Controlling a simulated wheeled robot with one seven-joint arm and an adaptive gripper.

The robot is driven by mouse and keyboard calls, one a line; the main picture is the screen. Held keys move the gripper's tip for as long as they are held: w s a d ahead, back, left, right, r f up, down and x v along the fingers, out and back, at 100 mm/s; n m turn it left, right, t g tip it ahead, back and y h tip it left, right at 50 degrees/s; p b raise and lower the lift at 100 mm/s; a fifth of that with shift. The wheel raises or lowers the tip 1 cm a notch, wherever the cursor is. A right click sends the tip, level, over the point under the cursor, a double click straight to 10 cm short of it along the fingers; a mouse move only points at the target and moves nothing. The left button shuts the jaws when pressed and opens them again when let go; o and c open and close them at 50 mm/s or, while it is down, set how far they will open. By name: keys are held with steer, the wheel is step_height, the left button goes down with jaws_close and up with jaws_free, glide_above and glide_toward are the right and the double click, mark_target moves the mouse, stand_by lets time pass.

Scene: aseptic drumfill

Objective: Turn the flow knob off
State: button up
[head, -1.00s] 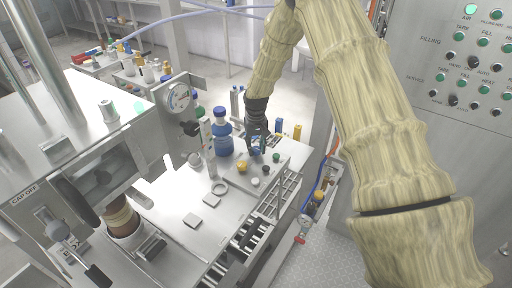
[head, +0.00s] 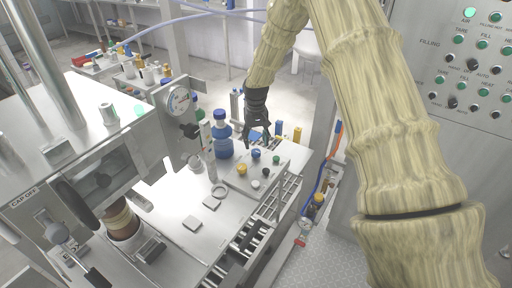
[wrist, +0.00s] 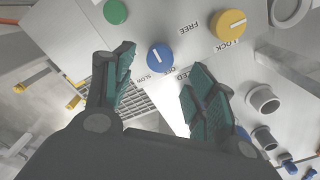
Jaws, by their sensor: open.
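A blue knob (wrist: 159,59) with a white pointer line is on a pale panel, with a yellow knob (wrist: 228,24) and a green knob (wrist: 115,12) beside it. The lettering by the blue knob is small and partly hidden; "SLOW" seems to show. "FREE" and "LOCK" stand near the yellow knob. I cannot read a flow label. My gripper (wrist: 160,72) is open and empty, its fingers on either side of the blue knob in the wrist view, seemingly apart from it. In the head view my gripper (head: 257,143) is just above the blue knob (head: 256,153).
A blue bottle (head: 223,140) stands just left of the panel. Black and white knobs sit near the blue one. A button panel (head: 470,80) is at right.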

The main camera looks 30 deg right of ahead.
mark_target(256, 151)
step_height(256, 151, up, 7)
stand_by(0.3)
stand_by(0.5)
